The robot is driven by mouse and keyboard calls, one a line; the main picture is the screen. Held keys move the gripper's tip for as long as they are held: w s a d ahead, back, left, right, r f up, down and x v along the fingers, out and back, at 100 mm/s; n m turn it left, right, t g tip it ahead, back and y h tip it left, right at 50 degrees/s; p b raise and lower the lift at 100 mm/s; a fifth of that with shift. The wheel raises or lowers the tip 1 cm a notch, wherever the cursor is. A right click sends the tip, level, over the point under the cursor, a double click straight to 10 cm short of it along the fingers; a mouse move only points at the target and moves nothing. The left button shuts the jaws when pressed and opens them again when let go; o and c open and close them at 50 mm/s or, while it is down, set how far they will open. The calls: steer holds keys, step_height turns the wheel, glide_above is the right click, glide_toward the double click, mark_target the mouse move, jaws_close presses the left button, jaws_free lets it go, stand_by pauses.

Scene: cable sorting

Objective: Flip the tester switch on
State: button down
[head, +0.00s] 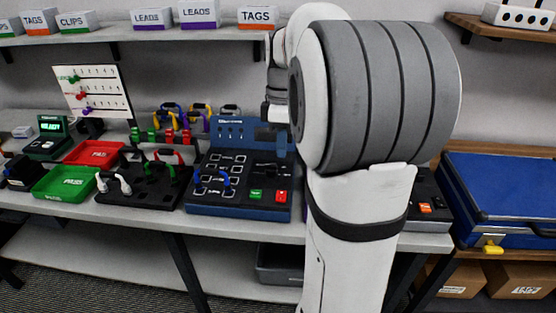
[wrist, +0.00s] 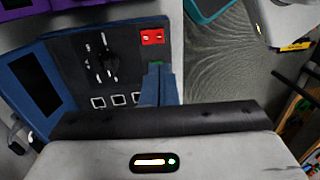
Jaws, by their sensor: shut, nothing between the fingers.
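The blue tester (head: 238,205) stands on the bench in the head view. Its sloped top carries a green button (head: 256,195), a red button (head: 281,196) and a blue cable lying over the left part. In the wrist view the tester's dark panel (wrist: 75,62) shows a dark switch-like part (wrist: 103,60) with light marks, the red button (wrist: 152,37) and a row of white square outlines. My gripper (head: 281,148) is over the tester's right half. In the wrist view its blue fingers (wrist: 158,72) are together and empty, just below the red button, mostly covering the green one. Contact cannot be judged.
A black rack (head: 145,190) with cables, a green tray (head: 65,184) and a red tray (head: 93,153) are left of the tester. A blue case (head: 505,195) is at the right. Shelves with labelled boxes hang above.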

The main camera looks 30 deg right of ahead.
mark_target(281, 198)
steer(key=f, duration=0.4)
steer(key=s+f, duration=0.1)
steer(key=f, duration=0.3)
steer(key=a+f+b, duration=0.1)
steer(key=f, duration=0.3)
steer(key=shift+s+f, duration=0.15)
steer(key=shift+d, duration=0.15)
